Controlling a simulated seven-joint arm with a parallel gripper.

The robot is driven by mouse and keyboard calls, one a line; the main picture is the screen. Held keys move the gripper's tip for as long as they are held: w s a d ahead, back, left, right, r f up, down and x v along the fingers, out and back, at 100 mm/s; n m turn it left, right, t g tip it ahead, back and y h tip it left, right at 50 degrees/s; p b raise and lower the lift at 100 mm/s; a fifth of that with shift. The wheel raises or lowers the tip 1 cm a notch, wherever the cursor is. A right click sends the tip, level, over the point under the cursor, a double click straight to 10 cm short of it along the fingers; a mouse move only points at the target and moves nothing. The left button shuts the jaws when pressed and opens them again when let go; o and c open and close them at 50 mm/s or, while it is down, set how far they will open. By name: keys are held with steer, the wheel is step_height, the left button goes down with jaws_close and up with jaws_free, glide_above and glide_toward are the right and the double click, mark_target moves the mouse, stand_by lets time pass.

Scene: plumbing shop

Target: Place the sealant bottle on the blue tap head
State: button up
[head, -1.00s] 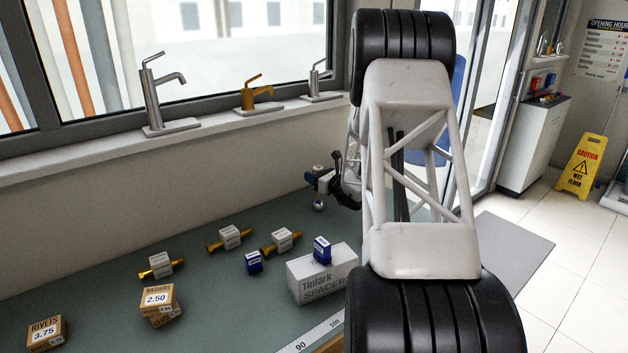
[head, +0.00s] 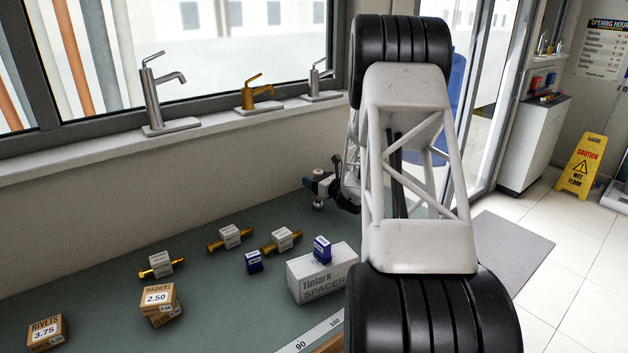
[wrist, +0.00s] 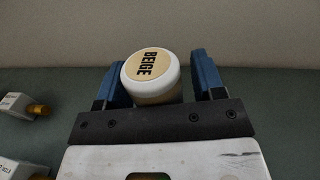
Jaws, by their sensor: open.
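A round container with a cream lid marked BEIGE (wrist: 150,70) shows from above in the wrist view; I take it for the sealant bottle. My gripper (wrist: 160,78) is open, with one blue finger on each side of it. A small gap shows at the right finger; the left finger is very close to the lid. In the head view my gripper (head: 322,186) is small, at the far side of the bench, partly behind my arm. Two blue blocks, a blue one on the bench (head: 254,262) and a blue one on a white box (head: 322,250), may include the blue tap head.
The white Tinlark spacers box (head: 323,278) stands at the bench's front. Brass fittings with white blocks (head: 160,265) lie left of it. Washers (head: 158,298) and rivets (head: 46,332) boxes are further left. Taps (head: 249,95) stand on the window sill above.

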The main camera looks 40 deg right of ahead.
steer(key=shift+r, duration=0.1)
steer(key=shift+s, duration=0.1)
steer(key=shift+s+d+r, duration=0.1)
steer(key=shift+s+d, duration=0.05)
steer(key=shift+s, duration=0.5)
steer(key=s+d, duration=0.2)
steer(key=s, duration=0.8)
steer(key=shift+s, duration=0.15)
